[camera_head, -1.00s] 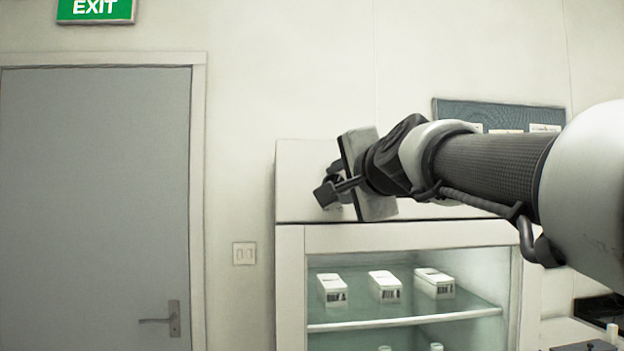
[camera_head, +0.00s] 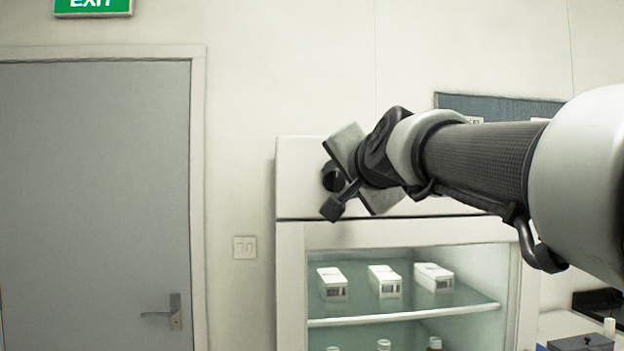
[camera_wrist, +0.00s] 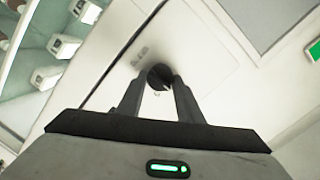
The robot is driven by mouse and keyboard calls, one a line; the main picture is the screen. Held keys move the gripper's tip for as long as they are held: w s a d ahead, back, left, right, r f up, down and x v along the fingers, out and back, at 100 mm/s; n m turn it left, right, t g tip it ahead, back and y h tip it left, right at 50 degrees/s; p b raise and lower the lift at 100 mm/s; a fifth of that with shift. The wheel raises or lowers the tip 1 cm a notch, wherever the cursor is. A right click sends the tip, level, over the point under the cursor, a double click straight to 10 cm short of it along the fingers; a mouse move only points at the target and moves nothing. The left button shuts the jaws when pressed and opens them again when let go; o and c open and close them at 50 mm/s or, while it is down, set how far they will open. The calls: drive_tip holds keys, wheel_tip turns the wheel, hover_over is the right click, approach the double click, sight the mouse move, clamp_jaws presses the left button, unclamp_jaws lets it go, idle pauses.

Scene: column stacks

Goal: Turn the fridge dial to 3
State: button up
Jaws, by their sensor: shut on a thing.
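The fridge dial (camera_head: 331,177) is a round black knob on the white panel above the fridge's glass front. In the wrist view the dial (camera_wrist: 159,76) sits between my two fingertips. My gripper (camera_head: 345,192) is shut on it, with one finger on each side. In the head view my gripper covers part of the dial. Small dark marks show on the panel beside the dial in the wrist view, too small to read. I cannot tell which number the dial points to.
The fridge (camera_head: 292,280) has a glass front with white boxes (camera_head: 384,281) on its upper shelf and bottles below. A grey door (camera_head: 95,200) and a light switch (camera_head: 244,247) are to the left. A dark case (camera_head: 582,343) stands at the lower right.

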drive_tip(key=shift+r, duration=0.1)
drive_tip(key=o, duration=1.1)
drive_tip(key=shift+c, duration=0.2)
drive_tip(key=b+v, duration=0.1)
drive_tip(key=v, duration=1.6)
drive_tip(key=shift+s, duration=0.2)
